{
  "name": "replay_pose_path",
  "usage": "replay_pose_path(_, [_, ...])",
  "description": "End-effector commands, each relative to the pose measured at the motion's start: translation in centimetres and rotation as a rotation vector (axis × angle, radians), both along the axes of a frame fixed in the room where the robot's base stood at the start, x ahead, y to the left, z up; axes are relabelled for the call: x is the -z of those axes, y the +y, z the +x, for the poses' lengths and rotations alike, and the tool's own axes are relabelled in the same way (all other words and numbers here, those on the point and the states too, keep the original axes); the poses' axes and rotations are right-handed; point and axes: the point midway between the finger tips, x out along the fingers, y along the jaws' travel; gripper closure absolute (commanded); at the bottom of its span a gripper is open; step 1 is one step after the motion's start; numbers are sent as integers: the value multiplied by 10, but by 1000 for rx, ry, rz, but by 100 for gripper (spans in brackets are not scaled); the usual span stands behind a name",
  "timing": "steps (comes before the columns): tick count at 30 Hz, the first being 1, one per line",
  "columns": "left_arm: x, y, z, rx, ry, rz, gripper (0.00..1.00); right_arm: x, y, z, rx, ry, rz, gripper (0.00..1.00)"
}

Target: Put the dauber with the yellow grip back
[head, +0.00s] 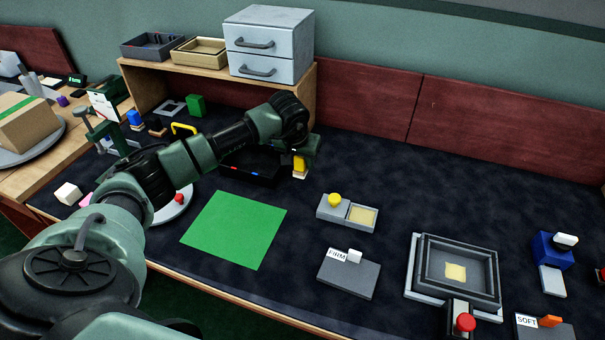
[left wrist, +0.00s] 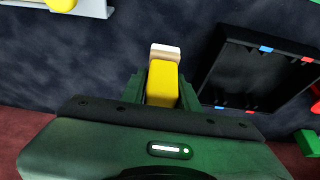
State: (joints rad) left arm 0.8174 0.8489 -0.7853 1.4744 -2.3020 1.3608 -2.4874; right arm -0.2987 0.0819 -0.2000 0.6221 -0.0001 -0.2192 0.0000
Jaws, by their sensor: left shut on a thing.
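The dauber with the yellow grip (head: 300,163) is in my left gripper (head: 301,152), its pale pad end pointing down. In the left wrist view the yellow grip (left wrist: 162,83) sits between the fingers (left wrist: 160,92), with the whitish and brown pad end sticking out beyond them. The dauber is just right of a black open tray (head: 262,178) with red and blue marks on its rim, which also shows in the left wrist view (left wrist: 215,80). My forearm hides part of this tray. My right gripper is not in view.
A grey holder with a yellow knob and pad (head: 335,214) stands right of the green sheet (head: 232,228). Further right are the FIRM block (head: 350,277), a grey square tray (head: 412,275), a blue block (head: 545,252) and the SOFT block (head: 535,328). The mat behind them is clear.

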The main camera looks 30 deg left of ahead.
Motion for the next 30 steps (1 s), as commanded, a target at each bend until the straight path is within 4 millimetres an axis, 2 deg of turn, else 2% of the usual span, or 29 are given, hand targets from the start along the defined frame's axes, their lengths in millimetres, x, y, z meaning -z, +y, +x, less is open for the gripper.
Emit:
replay_pose_path(7, [19,-1,0,-1,1,-2,100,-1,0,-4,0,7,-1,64])
replay_pose_path(14, [51,-1,0,-1,1,-2,100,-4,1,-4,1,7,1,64])
replay_pose_path(25, [57,0,1,0,-2,0,100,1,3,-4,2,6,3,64])
replay_pose_path(26, [57,0,0,0,-1,-1,67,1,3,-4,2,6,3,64])
replay_pose_path(27, [55,0,0,0,-1,-1,56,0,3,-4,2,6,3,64])
replay_pose_path(28, [55,-1,0,0,-1,-1,48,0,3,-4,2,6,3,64])
replay_pose_path(30, [55,-1,0,0,-1,-1,48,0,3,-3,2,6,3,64])
